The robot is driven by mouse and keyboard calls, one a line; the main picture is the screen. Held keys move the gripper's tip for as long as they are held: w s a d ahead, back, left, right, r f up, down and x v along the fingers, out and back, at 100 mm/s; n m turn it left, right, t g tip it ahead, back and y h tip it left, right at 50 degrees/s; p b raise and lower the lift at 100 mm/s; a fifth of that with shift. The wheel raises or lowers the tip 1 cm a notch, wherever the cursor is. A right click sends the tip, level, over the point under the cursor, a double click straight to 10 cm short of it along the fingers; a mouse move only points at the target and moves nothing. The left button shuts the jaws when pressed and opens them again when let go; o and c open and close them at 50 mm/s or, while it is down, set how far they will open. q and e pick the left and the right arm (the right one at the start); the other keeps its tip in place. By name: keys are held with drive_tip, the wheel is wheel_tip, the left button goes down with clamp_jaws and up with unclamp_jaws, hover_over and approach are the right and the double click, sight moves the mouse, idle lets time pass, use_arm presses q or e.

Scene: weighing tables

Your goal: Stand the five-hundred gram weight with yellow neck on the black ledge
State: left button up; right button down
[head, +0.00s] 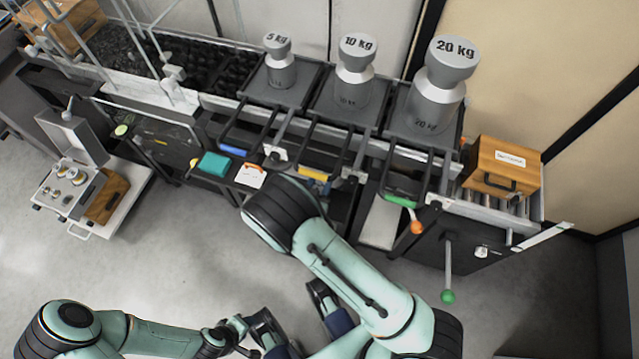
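Several small silver weights (77,176) stand in the open grey case at the lower left. Their neck colours are too small to tell, so I cannot pick out the yellow-necked one. Another small silver weight (482,252) stands on the dark unit at the right; its neck colour is also unclear. A narrow black ledge (228,180) runs along the table front, with a teal cloth and a white card on it. My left gripper (262,330) and my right gripper (325,305) appear low in the middle, overlapped by my arms, far from the case. Their finger openings are unclear.
Large weights marked 5 kg (281,72), 10 kg (354,85) and 20 kg (436,100) stand on dark platforms. A wooden box (503,165) sits on rollers at the right. A green-knobbed lever (448,270) sticks out there. Grey floor (165,250) is free at the left.

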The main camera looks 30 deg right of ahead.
drive_tip(key=shift+w+d+f, duration=0.15)
drive_tip(key=shift+w, duration=0.05)
drive_tip(key=shift+f, duration=0.2)
drive_tip(key=c, duration=0.7)
unclamp_jaws()
drive_tip(key=shift+o, duration=0.2)
drive_tip(key=shift+r, duration=0.15)
